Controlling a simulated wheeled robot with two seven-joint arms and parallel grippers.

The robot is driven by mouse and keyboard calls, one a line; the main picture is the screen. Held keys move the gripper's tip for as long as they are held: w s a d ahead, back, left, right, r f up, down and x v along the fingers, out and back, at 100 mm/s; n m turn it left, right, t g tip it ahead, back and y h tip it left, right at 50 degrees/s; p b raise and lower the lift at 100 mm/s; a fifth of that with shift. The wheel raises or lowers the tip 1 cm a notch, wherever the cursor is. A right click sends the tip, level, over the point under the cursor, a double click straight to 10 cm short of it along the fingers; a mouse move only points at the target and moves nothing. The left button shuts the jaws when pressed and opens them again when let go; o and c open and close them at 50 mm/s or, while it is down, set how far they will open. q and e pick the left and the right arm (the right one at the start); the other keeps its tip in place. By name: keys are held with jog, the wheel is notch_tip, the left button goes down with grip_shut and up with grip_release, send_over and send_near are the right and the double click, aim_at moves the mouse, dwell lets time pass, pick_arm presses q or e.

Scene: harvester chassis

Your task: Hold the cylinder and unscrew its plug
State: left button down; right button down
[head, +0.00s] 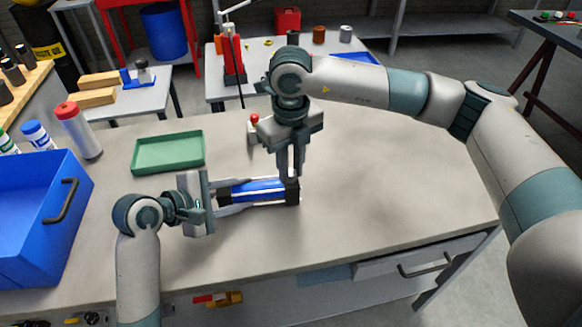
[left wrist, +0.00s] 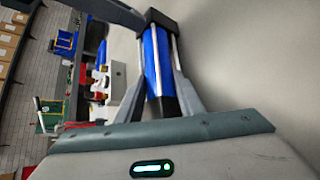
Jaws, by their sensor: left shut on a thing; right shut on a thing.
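The cylinder (head: 258,189) is a blue body with black end caps and silver rods, lying on its side just above or on the workbench. It also shows in the left wrist view (left wrist: 157,62). My left gripper (head: 228,197) comes in from the left and is shut on the cylinder, its fingers along the body. My right gripper (head: 291,176) points down from above at the cylinder's right end, by the black cap (head: 292,191). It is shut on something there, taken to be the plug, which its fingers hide.
A green tray (head: 168,153) lies behind on the workbench (head: 390,190). A blue bin (head: 40,215) with a black handle stands at the left, with bottles (head: 77,130) behind it. A small box with a red button (head: 254,128) is behind my right gripper. The bench's right side is clear.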

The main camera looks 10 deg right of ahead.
jog(key=n, duration=0.8)
jog(key=shift+n, duration=0.4)
jog(key=n, duration=0.8)
jog(key=shift+n, duration=0.3)
jog(key=n, duration=0.4)
jog(key=shift+d, duration=0.1)
jog(key=n, duration=0.4)
jog(key=shift+r+n, duration=0.1)
jog(key=shift+n, duration=0.2)
jog(key=n, duration=1)
